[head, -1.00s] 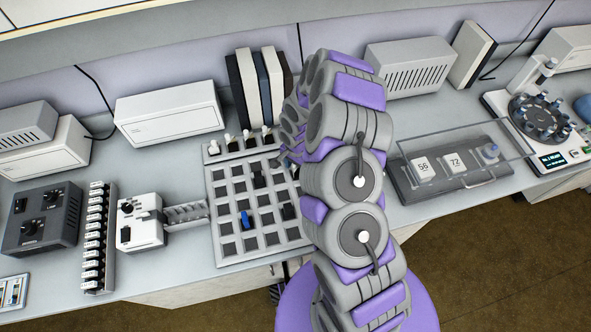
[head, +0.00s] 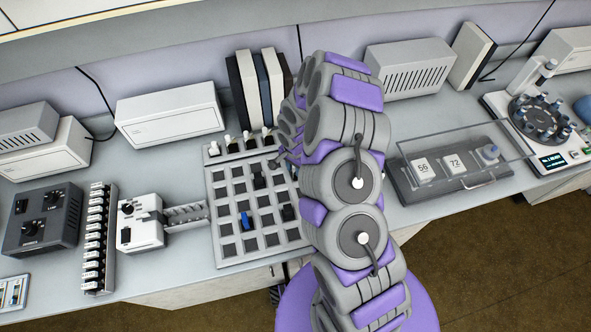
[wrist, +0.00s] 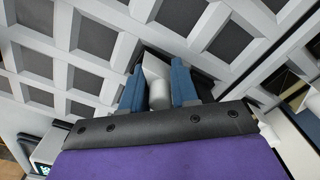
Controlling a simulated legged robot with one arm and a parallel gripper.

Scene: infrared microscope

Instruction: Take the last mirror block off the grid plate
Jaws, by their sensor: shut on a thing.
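The pale grey grid plate (head: 234,256) lies on the bench in the head view, with rows of dark square pockets. Its bars also fill the upper part of the wrist view (wrist: 112,48). In the wrist view my gripper (wrist: 157,80) has its two blue fingers shut on a pale mirror block (wrist: 154,68), at a dark pocket of the plate. I cannot tell whether the block is still seated or lifted. In the head view my arm hides the plate's right side and most of the gripper.
Several white-topped pieces stand in a rack (head: 240,153) behind the plate. A white device (head: 139,223) with a slotted rail is to the left. A clear-covered tray (head: 440,190) with numbered blocks and a round carousel (head: 540,118) are to the right.

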